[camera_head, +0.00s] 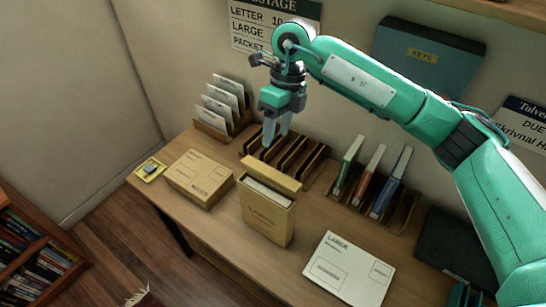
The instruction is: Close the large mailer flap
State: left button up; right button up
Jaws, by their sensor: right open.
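A tan cardboard mailer (267,222) stands upright at the middle of the table, with printed text on its front. Its top is open and the pale edge of something inside shows. Its flap (270,173) stands up and back along the rear edge of the opening. My right gripper (275,137) hangs fingers down above and behind the flap, apart from it. Its two fingers are spread with nothing between them. A flat white mailer marked LARGE (348,268) lies to the right on the table. My left gripper is out of view.
A closed cardboard parcel (199,178) lies left of the upright mailer. An empty slotted rack (312,159) is behind it. A rack of books (372,182) and a letter rack (222,108) stand along the wall. A dark tray (455,250) is at right.

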aim_at(270, 172)
jog(key=p+x, duration=0.3)
jog(key=x, duration=0.6)
jog(key=shift+d, duration=0.1)
jog(key=shift+f+p, duration=0.35)
jog(key=shift+f, duration=0.2)
jog(key=c, duration=0.9)
